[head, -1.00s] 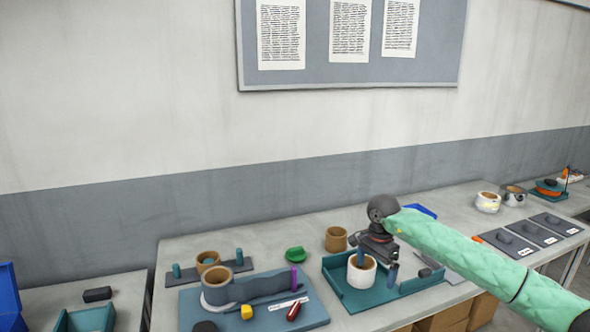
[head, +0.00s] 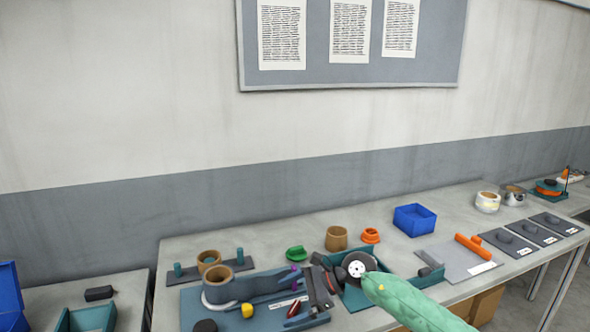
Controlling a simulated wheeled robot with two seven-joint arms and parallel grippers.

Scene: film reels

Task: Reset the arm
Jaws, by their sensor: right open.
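My right arm, in a green quilted sleeve (head: 408,304), comes in from the bottom right of the head view. Its dark wrist with a pale round disc (head: 357,265) is over the teal tray (head: 352,300). My right gripper (head: 314,290) points left and down over the right end of the blue-grey board (head: 195,310). It is open, with nothing seen between its fingers. My left gripper is not in view.
The board bears a brown reel (head: 222,285), a yellow block (head: 247,311) and a red-dark piece (head: 294,308). Behind stand a green piece (head: 296,253), a brown ring (head: 336,239), an orange ring (head: 370,235) and a blue bin (head: 414,220). An orange cylinder (head: 475,248) lies right.

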